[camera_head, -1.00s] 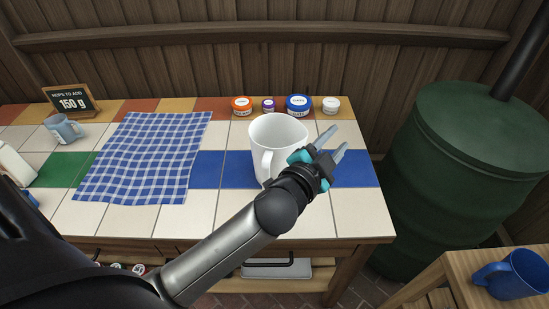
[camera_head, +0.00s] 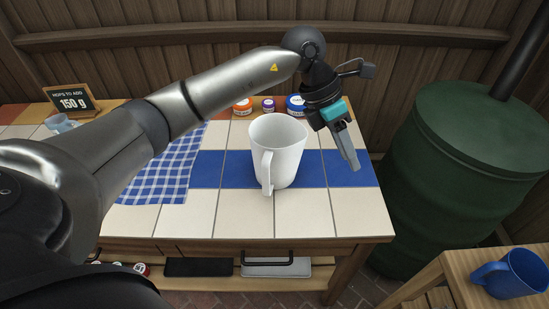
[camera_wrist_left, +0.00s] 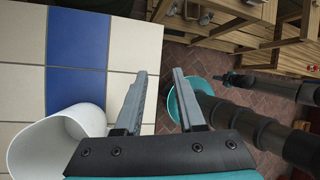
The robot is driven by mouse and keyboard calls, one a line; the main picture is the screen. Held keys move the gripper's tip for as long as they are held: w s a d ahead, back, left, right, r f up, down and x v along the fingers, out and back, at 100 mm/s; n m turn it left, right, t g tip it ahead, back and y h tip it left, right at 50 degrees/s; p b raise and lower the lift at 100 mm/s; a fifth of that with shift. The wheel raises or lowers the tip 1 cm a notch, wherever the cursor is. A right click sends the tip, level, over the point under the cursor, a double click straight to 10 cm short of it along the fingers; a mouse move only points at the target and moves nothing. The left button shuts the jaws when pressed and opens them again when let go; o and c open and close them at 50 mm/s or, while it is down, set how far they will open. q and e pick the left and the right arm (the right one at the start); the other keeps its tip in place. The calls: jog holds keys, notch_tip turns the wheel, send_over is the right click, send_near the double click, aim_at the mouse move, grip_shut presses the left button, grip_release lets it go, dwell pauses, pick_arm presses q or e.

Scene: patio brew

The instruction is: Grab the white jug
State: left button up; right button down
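The white jug (camera_head: 287,150) stands upright on the tiled counter, its handle toward the front left. My left gripper (camera_head: 350,150) is to the right of the jug, above the blue tile band, fingers pointing down and apart from the jug. In the left wrist view the left gripper (camera_wrist_left: 158,78) is open, with nothing between its fingers. The jug shows there too (camera_wrist_left: 40,145), at the lower left, outside the left finger and partly cut off. A dark arm part with teal bits at the right of that view looks like my right gripper (camera_wrist_left: 234,76); its finger state is too small to tell.
Small tubs stand behind the jug: orange (camera_head: 242,107), purple (camera_head: 268,105) and blue (camera_head: 297,103). A checked cloth (camera_head: 165,178) lies to the left. A green barrel (camera_head: 450,190) stands right of the counter. A blue mug (camera_head: 513,275) sits on a wooden stand. The counter front is clear.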

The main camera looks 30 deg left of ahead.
pick_arm(q)
jog(key=a+y, duration=0.2)
jog(key=a, duration=0.2)
jog(key=a+r+y, duration=0.1)
jog(key=a+y, duration=0.1)
jog(key=a, duration=0.3)
jog(key=w+a+r+n+y, duration=0.1)
jog(key=a+y, duration=0.1)
jog(key=a, duration=0.2)
jog(key=shift+a+r, duration=0.1)
jog(key=shift+a, duration=0.05)
jog(key=b, duration=0.2)
send_over(283, 172)
notch_tip(283, 172, down, 10)
notch_tip(283, 172, down, 5)
jog(key=shift+c, duration=0.4)
grip_shut()
